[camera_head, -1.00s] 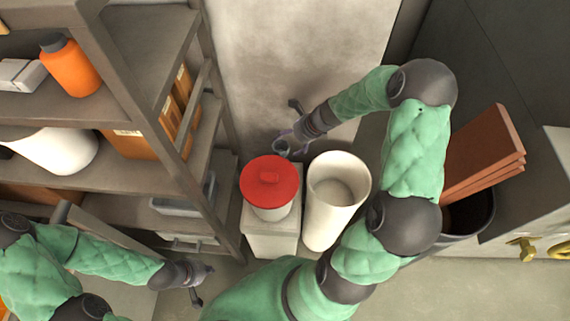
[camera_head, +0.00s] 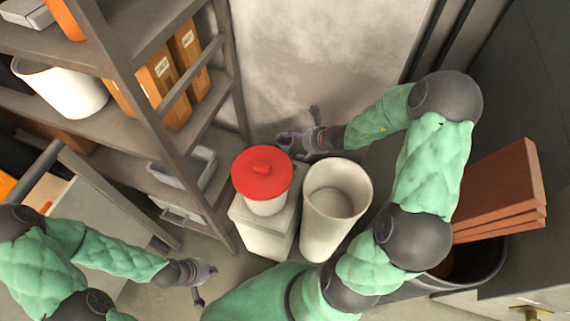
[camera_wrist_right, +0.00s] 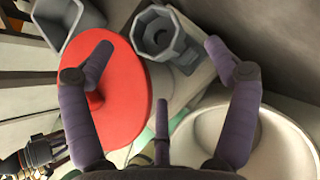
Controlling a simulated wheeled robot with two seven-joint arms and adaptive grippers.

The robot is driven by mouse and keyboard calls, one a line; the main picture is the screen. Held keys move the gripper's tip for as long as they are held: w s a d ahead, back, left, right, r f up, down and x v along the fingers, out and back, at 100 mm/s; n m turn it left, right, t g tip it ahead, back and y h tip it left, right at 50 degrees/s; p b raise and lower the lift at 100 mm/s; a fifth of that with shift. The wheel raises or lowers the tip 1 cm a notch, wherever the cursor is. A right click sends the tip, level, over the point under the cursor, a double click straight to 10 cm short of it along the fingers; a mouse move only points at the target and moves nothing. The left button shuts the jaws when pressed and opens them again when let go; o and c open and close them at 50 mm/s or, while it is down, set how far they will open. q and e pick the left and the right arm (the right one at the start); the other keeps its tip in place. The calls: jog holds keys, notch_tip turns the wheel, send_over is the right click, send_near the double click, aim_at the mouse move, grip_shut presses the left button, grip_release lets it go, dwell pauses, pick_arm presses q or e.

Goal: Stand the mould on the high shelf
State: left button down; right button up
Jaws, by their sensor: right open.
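A grey, hollow, eight-sided piece (camera_wrist_right: 160,32), which looks like the mould, sits beyond the red lid in the right wrist view, on or beside the pale stand. My right gripper (camera_wrist_right: 158,46) is open and empty, its fingers spread on either side of that piece without visible contact. In the head view my right gripper (camera_head: 300,141) is behind the red-lidded pot, and the piece cannot be made out clearly. The shelf rack (camera_head: 145,105) stands at left, its upper boards partly cut off. My left gripper (camera_head: 199,281) looks open and empty, low at the left.
The red-lidded pot (camera_head: 262,175) stands on a pale stand (camera_head: 268,232), close beside a tall white cylinder (camera_head: 336,205). Cartons (camera_head: 165,82), a white vessel (camera_head: 65,92) and a grey tray (camera_head: 188,175) occupy the rack. Reddish slabs (camera_head: 500,190) stick out of a bin at right.

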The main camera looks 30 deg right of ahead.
aim_at(284, 143)
jog(key=b+x, duration=0.3)
jog(key=x, duration=0.6)
jog(key=shift+f, duration=0.35)
jog(key=c, duration=1.6)
jog(key=shift+c, duration=0.2)
jog(key=shift+r, duration=0.15)
